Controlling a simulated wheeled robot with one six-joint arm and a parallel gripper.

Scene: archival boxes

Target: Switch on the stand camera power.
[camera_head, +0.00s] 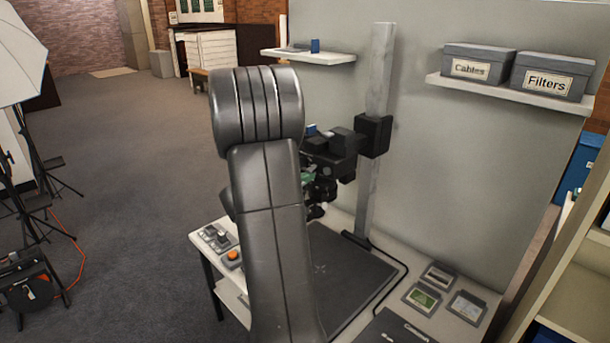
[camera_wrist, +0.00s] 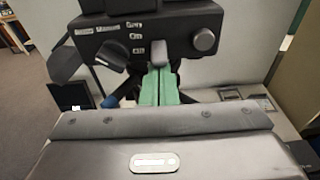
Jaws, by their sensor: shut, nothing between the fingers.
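The stand camera (camera_head: 335,143) is a black body on a grey upright column (camera_head: 379,75). In the wrist view its dark panel (camera_wrist: 180,33) fills the top, with small white labels too blurred to read surely. A round knob (camera_wrist: 205,40) is at its right and a dark knob (camera_wrist: 112,55) at its left. A light grey switch-like tab (camera_wrist: 158,53) is at the lower middle. My gripper (camera_wrist: 158,72) is shut and empty, its green fingers directly below the tab. Whether they touch it I cannot tell. In the head view my arm hides most of the gripper.
Below is a table with a dark baseboard (camera_head: 345,275), an orange button (camera_head: 233,255) and small cards (camera_head: 421,299) at right. Shelves hold grey boxes marked Cables (camera_head: 474,70) and Filters (camera_head: 548,80). Tripods stand at left; open carpet (camera_head: 130,160) lies between.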

